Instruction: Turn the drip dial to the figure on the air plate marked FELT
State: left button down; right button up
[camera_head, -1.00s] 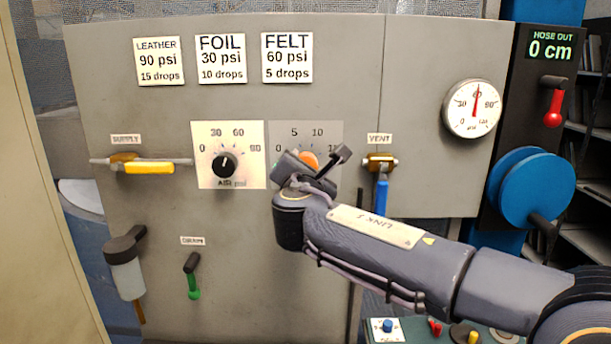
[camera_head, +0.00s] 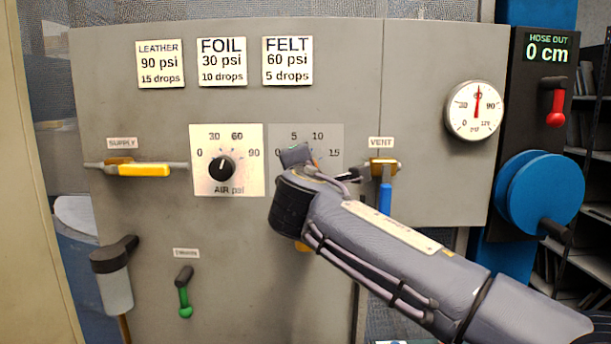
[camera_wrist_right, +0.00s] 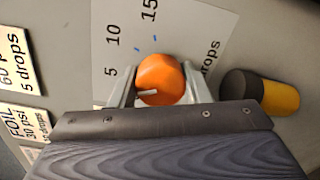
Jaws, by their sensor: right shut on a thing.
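The FELT plate (camera_head: 287,60) reads 60 psi, 5 drops. The drip dial (camera_wrist_right: 160,80) is an orange knob on a pale plate (camera_wrist_right: 195,28) marked 5, 10 and 15. My right gripper (camera_wrist_right: 158,86) is shut on it, one finger on each side. The dial's pale pointer mark points left and slightly down in the wrist view, below the 5. In the head view my right wrist and gripper (camera_head: 305,160) cover most of the dial; the drip plate (camera_head: 333,136) shows behind. My left gripper is not in view.
The black air dial (camera_head: 221,168) is left of the drip plate. The yellow supply handle (camera_head: 145,170) and blue vent handle (camera_head: 385,199) flank the dials. A yellow and black knob (camera_wrist_right: 262,92) is close to the right finger in the wrist view. The gauge (camera_head: 474,110) reads about 60.

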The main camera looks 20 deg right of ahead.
dwell(0.4)
jog(key=o, duration=1)
jog(key=b+v, duration=0.2)
jog(key=v, duration=0.5)
jog(key=shift+s, duration=0.4)
jog(key=shift+a, duration=0.15)
